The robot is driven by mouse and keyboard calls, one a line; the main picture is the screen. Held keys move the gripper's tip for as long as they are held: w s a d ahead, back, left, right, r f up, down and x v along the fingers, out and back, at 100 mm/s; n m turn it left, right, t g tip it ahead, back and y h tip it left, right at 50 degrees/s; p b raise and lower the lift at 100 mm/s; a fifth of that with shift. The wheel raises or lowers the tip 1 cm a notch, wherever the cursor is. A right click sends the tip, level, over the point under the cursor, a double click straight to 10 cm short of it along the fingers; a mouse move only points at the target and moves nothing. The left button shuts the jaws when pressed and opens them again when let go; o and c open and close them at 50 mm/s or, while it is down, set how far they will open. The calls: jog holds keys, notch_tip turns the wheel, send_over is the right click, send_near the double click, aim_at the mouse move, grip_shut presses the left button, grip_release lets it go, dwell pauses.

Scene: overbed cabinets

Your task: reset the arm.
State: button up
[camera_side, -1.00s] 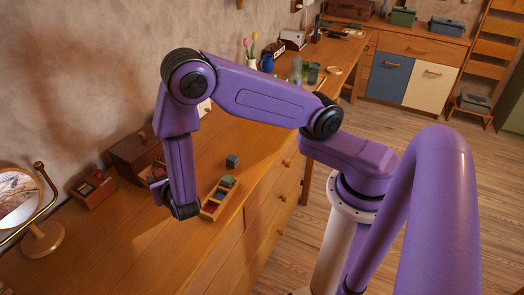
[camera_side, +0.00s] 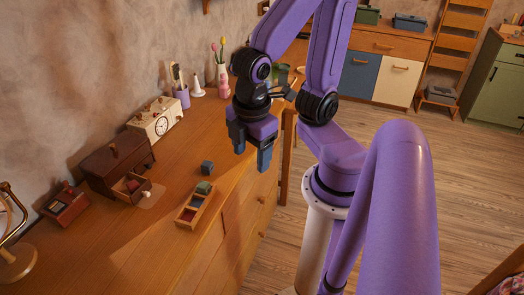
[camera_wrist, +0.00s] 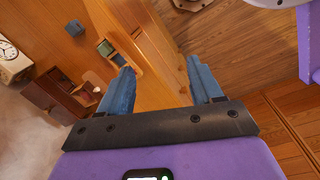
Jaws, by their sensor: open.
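My gripper (camera_side: 252,158) is up above the front edge of the wooden dresser top (camera_side: 150,245), pointing down, with nothing seen between its fingers. In the wrist view my gripper (camera_wrist: 160,82) shows two blue fingers spread wide apart, with dresser edge and floor beyond them. The arm is folded up and back towards its base.
On the dresser top are a small divided wooden tray (camera_side: 185,215) with blocks in it, a dark blue-grey cube (camera_side: 207,167), a brown chest (camera_side: 103,168) with an open drawer (camera_side: 131,186), a clock (camera_side: 160,127) and a vase of tulips (camera_side: 223,80).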

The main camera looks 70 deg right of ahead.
jog(key=s, duration=0.1)
jog(key=s+r+y, duration=0.1)
jog(key=shift+s+a+m+g, duration=0.15)
jog(key=shift+s+m+g, duration=0.15)
jog(key=shift+m, duration=0.1)
dwell(1.1)
